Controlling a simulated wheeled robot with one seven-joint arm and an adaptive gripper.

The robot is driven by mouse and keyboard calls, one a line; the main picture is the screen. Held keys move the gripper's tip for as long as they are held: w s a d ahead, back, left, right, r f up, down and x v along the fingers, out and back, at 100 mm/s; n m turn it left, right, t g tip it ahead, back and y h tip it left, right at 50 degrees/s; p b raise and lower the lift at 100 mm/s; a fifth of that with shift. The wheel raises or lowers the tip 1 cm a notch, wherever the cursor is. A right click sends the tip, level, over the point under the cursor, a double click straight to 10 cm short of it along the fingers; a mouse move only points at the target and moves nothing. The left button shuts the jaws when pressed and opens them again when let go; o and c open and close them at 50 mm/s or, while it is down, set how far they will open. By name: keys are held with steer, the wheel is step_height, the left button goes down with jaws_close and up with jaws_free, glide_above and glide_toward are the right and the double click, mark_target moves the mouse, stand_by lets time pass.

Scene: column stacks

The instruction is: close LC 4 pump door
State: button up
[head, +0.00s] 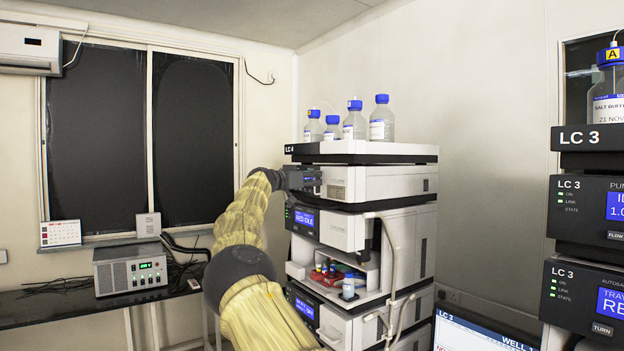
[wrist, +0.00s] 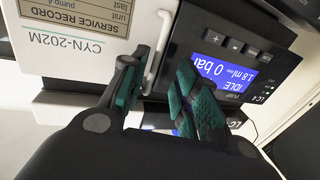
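The LC 4 pump (head: 372,184) is the module below the bottle tray in the LC 4 stack in the head view. In the wrist view, the white pump door (wrist: 82,45) carries a service record label and the text CYN-202M. A thin white handle (wrist: 161,42) stands at its edge, between the two teal-padded fingers of my gripper (wrist: 163,58). The fingers are apart, with a gap beside the handle. The pump display (wrist: 225,68) reads IDLE, 0 bar. How far the door stands open cannot be told.
Solvent bottles (head: 354,122) stand on top of the stack. Below the pump are more modules and a white tube (head: 391,258). The LC 3 stack (head: 588,240) stands at right. A bench (head: 60,310) with a grey power unit (head: 130,268) is at left.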

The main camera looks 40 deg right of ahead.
steer(key=shift+a+f, duration=0.1)
steer(key=shift+a, duration=0.05)
steer(key=s+a, duration=0.2)
steer(key=a, duration=0.9)
steer(key=shift+a, duration=0.25)
steer(key=shift+s, duration=0.1)
